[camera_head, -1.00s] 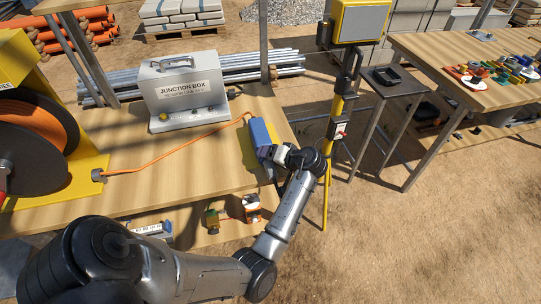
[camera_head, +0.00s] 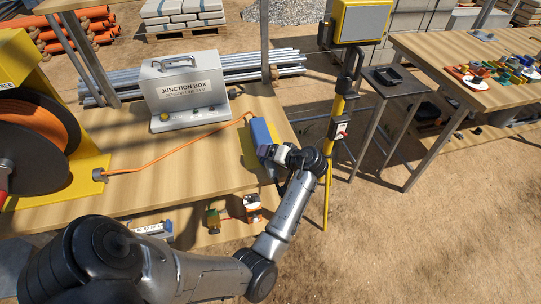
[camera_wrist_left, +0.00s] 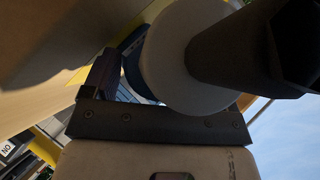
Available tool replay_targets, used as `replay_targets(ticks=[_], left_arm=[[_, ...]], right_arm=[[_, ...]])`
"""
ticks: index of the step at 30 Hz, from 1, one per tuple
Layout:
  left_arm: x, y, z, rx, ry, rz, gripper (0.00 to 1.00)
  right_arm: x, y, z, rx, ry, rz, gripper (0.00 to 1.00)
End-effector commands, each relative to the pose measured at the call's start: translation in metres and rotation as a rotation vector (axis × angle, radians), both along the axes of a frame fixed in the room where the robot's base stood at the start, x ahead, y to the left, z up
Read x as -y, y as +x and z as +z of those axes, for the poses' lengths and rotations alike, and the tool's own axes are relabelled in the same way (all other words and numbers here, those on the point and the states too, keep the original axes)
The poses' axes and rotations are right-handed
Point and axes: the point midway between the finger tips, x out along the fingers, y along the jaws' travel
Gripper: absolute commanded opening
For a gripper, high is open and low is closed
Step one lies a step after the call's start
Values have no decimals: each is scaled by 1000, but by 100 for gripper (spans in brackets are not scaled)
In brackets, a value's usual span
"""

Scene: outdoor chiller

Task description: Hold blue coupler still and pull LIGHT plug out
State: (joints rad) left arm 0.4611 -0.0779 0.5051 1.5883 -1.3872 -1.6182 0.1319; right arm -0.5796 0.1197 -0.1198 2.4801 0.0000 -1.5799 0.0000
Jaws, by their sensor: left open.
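The blue coupler (camera_head: 261,131) stands at the right end of the wooden bench, with the orange cable running to its top. My left gripper (camera_head: 268,152) is at the coupler's lower right end, very close to it. In the left wrist view my open left gripper (camera_wrist_left: 165,85) has a pale round part (camera_wrist_left: 165,65) and a dark cylindrical part (camera_wrist_left: 235,50) right in front of it. A strip of blue (camera_wrist_left: 133,78) shows behind the pale part. I cannot tell whether the fingers touch anything. The LIGHT plug cannot be made out clearly. My right gripper is not in view.
A grey junction box (camera_head: 184,91) stands at the back of the bench. An orange cable reel (camera_head: 38,135) on a yellow stand is at left. A yellow work light (camera_head: 358,20) on a stand rises just right of the bench. Small items sit on the lower shelf.

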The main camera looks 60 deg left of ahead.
Motion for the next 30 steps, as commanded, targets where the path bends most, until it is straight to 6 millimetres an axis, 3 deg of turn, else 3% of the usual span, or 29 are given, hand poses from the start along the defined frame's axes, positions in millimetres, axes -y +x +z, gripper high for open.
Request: replay_targets(ticks=[2,18,30], left_arm=[[9,4,-3,-2,-14,-8,94],[82,35,44,2,-5,-4,94],[97,41,54,1,-1,-1,94]], right_arm=[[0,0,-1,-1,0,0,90],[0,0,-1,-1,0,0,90],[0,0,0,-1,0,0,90]])
